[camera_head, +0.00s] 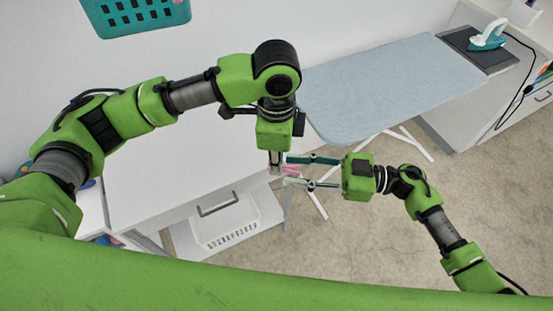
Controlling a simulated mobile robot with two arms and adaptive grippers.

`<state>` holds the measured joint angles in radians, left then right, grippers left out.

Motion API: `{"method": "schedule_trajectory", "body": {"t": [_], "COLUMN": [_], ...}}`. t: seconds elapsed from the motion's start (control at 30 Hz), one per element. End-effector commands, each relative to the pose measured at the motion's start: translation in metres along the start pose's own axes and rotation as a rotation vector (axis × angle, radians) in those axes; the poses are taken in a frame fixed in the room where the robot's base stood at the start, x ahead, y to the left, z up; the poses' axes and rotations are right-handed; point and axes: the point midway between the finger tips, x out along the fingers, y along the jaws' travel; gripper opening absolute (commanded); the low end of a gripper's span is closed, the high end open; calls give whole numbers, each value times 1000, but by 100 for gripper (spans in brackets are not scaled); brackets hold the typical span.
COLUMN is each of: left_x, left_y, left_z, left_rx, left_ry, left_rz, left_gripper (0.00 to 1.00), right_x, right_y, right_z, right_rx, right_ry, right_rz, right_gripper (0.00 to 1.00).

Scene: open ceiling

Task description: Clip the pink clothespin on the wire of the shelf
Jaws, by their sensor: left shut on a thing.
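The pink clothespin (291,169) is small in the view, at the tips of my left gripper (276,167). My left gripper points down and is shut on it, above the right end of the white worktop. My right gripper (291,172) comes in from the right with its fingers spread, one on the far side of the clothespin and one on the near side. It is open, and I cannot tell whether it touches the clothespin. The wire of the shelf cannot be made out in this view.
A teal basket (135,20) is at the top left above the white worktop (160,165). A pale blue ironing board (390,85) stands behind my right arm, with an iron (488,36) beyond it. A white basket (228,228) sits low near the front.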

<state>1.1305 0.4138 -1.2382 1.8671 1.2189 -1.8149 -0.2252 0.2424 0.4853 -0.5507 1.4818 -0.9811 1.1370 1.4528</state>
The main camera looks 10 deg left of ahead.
Motion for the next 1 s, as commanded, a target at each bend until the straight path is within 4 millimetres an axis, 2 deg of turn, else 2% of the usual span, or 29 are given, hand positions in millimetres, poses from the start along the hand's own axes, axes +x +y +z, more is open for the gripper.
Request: {"method": "schedule_trajectory", "body": {"t": [0.1, 0.2, 0.23, 0.33, 0.4, 0.43, 0.8, 1.0], "left_x": [0, 0, 0, 0, 0, 0, 0, 3], "left_y": [0, 0, 0, 0, 0, 0, 0, 0], "left_z": [0, 0, 0, 0, 0, 0, 0, 0], "left_rx": [0, 0, 0, 0, 0, 0, -7, -117], "left_ry": [0, 0, 0, 0, 0, 0, 0, 1], "left_rz": [0, 0, 0, 0, 0, 0, 0, -2], "left_gripper": [2, 2, 3, 1, 25, 31, 31, 31], "right_x": [0, 0, 0, 0, 0, 0, 0, 0], "right_y": [0, 0, 0, 0, 0, 0, 0, 0], "right_z": [0, 0, 0, 0, 0, 0, 1, 13], "right_rx": [0, 0, -1, -1, 0, -1, 0, 0], "right_ry": [0, 0, 0, 0, 0, 0, 0, 0], "right_rz": [0, 0, 0, 0, 1, 1, 1, 0], "right_gripper": [31, 5, 2, 2, 2, 2, 1, 1]}}
